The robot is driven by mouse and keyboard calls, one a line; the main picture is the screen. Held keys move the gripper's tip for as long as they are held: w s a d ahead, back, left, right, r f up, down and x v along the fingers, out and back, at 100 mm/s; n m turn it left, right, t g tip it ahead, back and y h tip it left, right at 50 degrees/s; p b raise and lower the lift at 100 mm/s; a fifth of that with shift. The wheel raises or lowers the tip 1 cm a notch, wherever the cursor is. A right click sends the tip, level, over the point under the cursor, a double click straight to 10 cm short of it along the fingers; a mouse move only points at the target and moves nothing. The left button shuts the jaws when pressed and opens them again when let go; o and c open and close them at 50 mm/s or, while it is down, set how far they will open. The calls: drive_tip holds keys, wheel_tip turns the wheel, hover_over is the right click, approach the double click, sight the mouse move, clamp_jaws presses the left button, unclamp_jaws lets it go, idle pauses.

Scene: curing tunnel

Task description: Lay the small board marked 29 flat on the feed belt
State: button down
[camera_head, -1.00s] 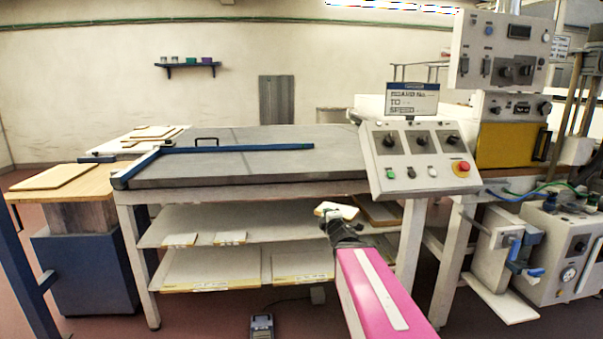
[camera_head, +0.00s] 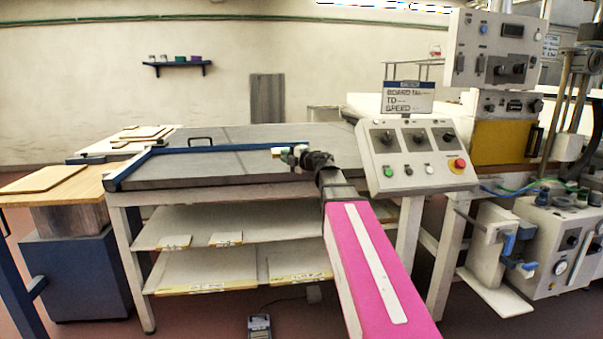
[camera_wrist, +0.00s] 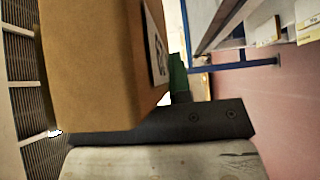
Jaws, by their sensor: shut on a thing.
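My gripper (camera_head: 282,153) is in front of and over the near part of the grey table-like feed surface (camera_head: 225,168), in the head view. In the wrist view my gripper (camera_wrist: 178,85) is shut on a small tan board (camera_wrist: 90,65), which fills much of the left half. A pale label with dark marks (camera_wrist: 155,45) shows on the board's side; I cannot read a number on it. In the head view the board is too small and mixed with the gripper to make out its tilt. I see no contact with the grey surface.
A blue guide bar (camera_head: 230,148) runs along the grey surface. A control panel (camera_head: 415,155) with a red button stands close to the right of my arm. Shelves below (camera_head: 230,225) hold several pale boards. A wooden board (camera_head: 45,178) lies on the left stand.

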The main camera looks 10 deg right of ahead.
drive_tip(key=shift+w+a+r, duration=0.15)
drive_tip(key=shift+w+r, duration=0.05)
drive_tip(key=shift+r, duration=0.15)
drive_tip(key=shift+w+f, duration=0.1)
drive_tip(key=shift+w, duration=0.2)
drive_tip(key=w+d+f, duration=0.6)
drive_tip(key=w+f, duration=0.3)
drive_tip(key=f, duration=0.1)
drive_tip(key=shift+d+f, duration=0.15)
drive_tip(key=shift+f, duration=0.15)
drive_tip(key=shift+f, duration=0.15)
drive_tip(key=c, duration=1.1)
unclamp_jaws()
drive_tip(key=shift+o, duration=0.2)
